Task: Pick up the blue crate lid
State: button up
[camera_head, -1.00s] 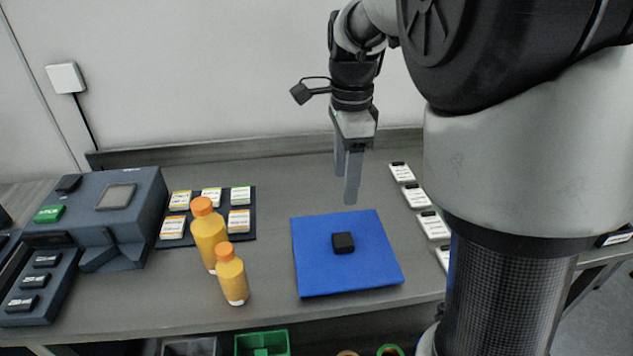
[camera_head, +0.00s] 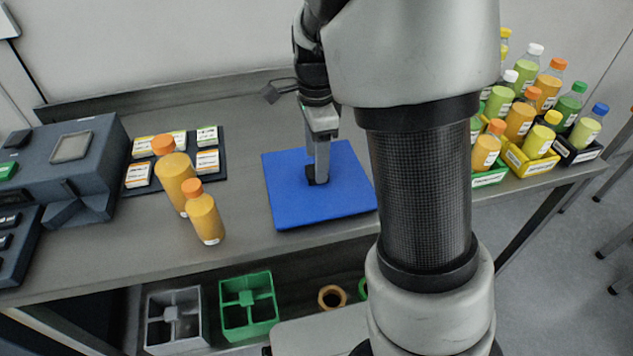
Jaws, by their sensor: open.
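The blue crate lid (camera_head: 340,200) lies flat on the grey workbench (camera_head: 255,245). It is a square blue plate with a small black knob (camera_head: 312,178) near its middle. My gripper (camera_head: 319,178) points down over the lid, with its fingertips at the knob. One finger covers most of the knob, so I cannot see whether the fingers touch it. The jaws are open.
Two orange bottles (camera_head: 172,170) (camera_head: 204,213) stand left of the lid. Behind them is a dark tray of labelled cards (camera_head: 220,165). A dark machine (camera_head: 75,165) is at the far left. Crates of bottles (camera_head: 535,165) stand at right. Grey and green crates (camera_head: 249,300) sit below.

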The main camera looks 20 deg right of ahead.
notch_tip(320, 180, down, 3)
jog(key=shift+r, duration=0.1)
jog(key=shift+c, duration=0.5)
jog(key=shift+r, duration=0.1)
jog(key=c, duration=1.2)
